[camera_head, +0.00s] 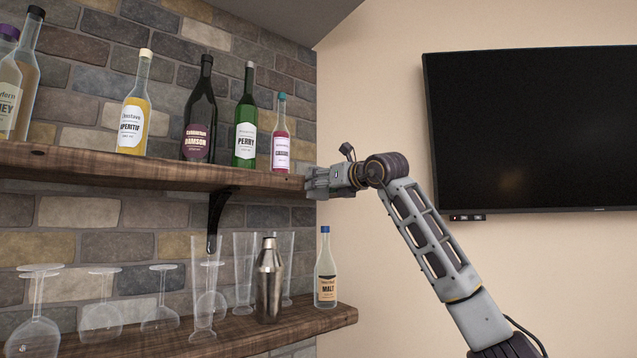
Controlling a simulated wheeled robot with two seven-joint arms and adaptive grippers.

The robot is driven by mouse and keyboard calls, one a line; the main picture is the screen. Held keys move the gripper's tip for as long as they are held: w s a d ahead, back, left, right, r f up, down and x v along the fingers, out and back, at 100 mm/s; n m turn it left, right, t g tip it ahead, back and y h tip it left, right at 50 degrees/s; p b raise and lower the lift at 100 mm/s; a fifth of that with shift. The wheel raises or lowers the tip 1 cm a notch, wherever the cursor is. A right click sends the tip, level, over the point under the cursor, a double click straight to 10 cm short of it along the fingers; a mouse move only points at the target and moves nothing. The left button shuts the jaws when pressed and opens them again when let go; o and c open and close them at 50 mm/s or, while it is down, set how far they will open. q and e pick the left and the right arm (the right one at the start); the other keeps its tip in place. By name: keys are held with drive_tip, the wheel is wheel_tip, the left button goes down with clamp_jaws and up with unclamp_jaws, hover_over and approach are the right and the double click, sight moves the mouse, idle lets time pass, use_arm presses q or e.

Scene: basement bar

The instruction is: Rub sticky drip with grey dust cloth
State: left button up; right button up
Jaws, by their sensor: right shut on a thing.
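My right gripper (318,184) is at the right end of the upper wooden shelf (130,172), close against its edge. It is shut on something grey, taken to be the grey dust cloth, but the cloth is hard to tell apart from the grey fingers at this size. I cannot make out a sticky drip on the shelf; the gripper hides part of the shelf end. My left gripper is not in view.
Several bottles stand on the upper shelf; the pink one (281,140) is nearest my right gripper. The lower shelf (250,332) holds glasses, a metal shaker (268,282) and a malt bottle (325,272). A black bracket (218,207) supports the upper shelf. A television (530,130) hangs at right.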

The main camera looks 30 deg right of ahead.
drive_tip(key=shift+d, duration=0.8)
drive_tip(key=shift+w+d+p, duration=0.15)
drive_tip(key=shift+d+p, duration=0.3)
drive_tip(key=shift+d, duration=0.4)
drive_tip(key=shift+w+d+p, duration=0.1)
drive_tip(key=shift+d+p, duration=0.35)
drive_tip(key=shift+d, duration=0.4)
drive_tip(key=shift+a, duration=0.2)
drive_tip(key=shift+s+a, duration=0.15)
drive_tip(key=shift+a, duration=1.4)
drive_tip(key=shift+a, duration=0.1)
